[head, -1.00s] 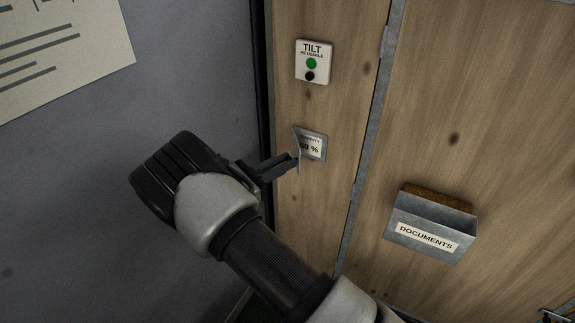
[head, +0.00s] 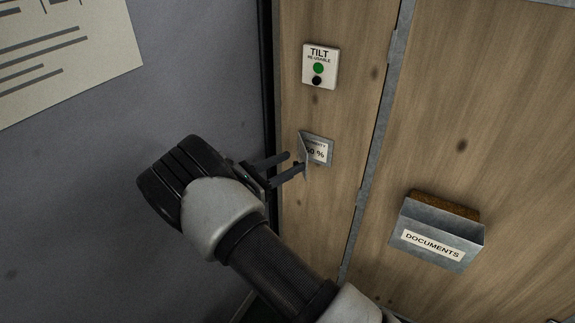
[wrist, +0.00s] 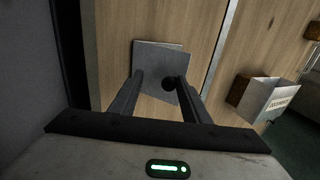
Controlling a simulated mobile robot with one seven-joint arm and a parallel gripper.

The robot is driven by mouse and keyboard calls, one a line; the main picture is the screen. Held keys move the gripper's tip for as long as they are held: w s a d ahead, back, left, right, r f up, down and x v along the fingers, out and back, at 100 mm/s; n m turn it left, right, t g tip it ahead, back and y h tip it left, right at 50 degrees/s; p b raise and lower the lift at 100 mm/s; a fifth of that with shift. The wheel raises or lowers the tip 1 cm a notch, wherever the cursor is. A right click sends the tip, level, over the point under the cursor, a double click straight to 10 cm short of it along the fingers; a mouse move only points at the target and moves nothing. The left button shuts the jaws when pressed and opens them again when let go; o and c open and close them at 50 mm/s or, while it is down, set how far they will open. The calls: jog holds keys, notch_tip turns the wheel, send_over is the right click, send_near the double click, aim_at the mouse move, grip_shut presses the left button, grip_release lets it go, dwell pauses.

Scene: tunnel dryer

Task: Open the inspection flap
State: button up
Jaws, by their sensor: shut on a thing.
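The inspection flap (head: 304,153) is a thin grey plate on the narrow wooden panel. It stands swung out from its grey frame, and a label ending in "0 %" shows behind it. Contact at the knob is hard to judge.
A TILT indicator (head: 320,66) sits above the flap. A grey DOCUMENTS holder (head: 437,234) sticks out from the wooden panel at right. A grey wall (head: 90,150) with a posted sheet (head: 65,55) stands close on the left.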

notch_tip(320, 180, up, 10)
jog(key=p, duration=0.2)
dwell(0.3)
